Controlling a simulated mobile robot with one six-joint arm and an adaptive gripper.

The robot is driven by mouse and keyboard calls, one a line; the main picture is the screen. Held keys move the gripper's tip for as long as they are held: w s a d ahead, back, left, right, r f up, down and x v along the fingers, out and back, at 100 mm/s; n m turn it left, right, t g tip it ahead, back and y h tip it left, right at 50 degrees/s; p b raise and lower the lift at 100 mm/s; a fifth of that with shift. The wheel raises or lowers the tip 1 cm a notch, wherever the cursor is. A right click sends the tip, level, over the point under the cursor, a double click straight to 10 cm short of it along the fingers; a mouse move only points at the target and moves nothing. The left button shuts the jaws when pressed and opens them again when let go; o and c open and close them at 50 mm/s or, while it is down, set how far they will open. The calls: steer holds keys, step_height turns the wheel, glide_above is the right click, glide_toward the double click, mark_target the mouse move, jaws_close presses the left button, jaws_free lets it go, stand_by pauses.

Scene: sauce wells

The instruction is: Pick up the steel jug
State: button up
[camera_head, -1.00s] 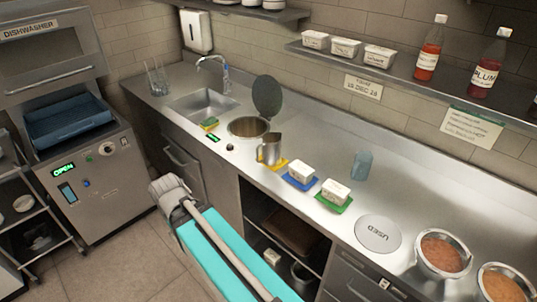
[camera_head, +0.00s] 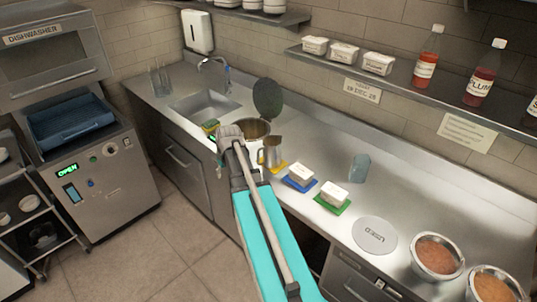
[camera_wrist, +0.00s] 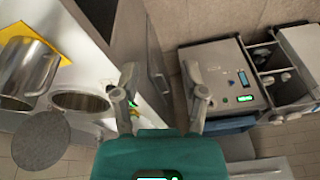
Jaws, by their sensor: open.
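The steel jug (camera_head: 270,155) stands upright on a yellow mat (camera_head: 284,162) on the counter, just right of the open round well. In the wrist view, the jug (camera_wrist: 30,72) is at the far left on the yellow mat (camera_wrist: 17,46), its handle on the side toward my gripper. My gripper (camera_head: 229,132) is at the counter's front edge, left of the jug and apart from it. In the wrist view, my gripper (camera_wrist: 162,70) has its two fingers spread with nothing between them.
The round well (camera_head: 256,128) has its dark lid (camera_head: 267,98) raised behind it. White tubs stand on a blue mat (camera_head: 299,186) and a green mat (camera_head: 332,207) to the right. A sponge (camera_head: 210,126) and sink (camera_head: 204,104) lie left. A bluish cup (camera_head: 359,168) stands farther back.

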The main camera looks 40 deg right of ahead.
steer(key=d+r+t+p, duration=0.1)
steer(key=d+r, duration=0.1)
steer(key=d, duration=0.7)
steer(key=d+r+m+h+p, duration=0.1)
steer(key=d, duration=0.9)
steer(key=shift+w+d+r+t, duration=0.2)
steer(key=shift+w+r+t, duration=0.15)
steer(key=shift+r+t, duration=0.05)
steer(key=shift+f, duration=0.15)
steer(key=b, duration=0.7)
glide_above(258, 157)
steer(key=s, duration=0.2)
steer(key=f, duration=0.6)
steer(key=shift+s+a+f, duration=0.1)
steer(key=shift+a+f, duration=0.1)
steer(key=shift+f, duration=0.1)
steer(key=shift+w+f+b, duration=0.25)
steer(key=shift+f+b, duration=0.05)
steer(key=shift+f, duration=0.25)
steer(key=shift+d+b+x, duration=0.2)
steer(key=shift+b+x, duration=2.15)
steer(key=shift+x, duration=0.25)
jaws_close()
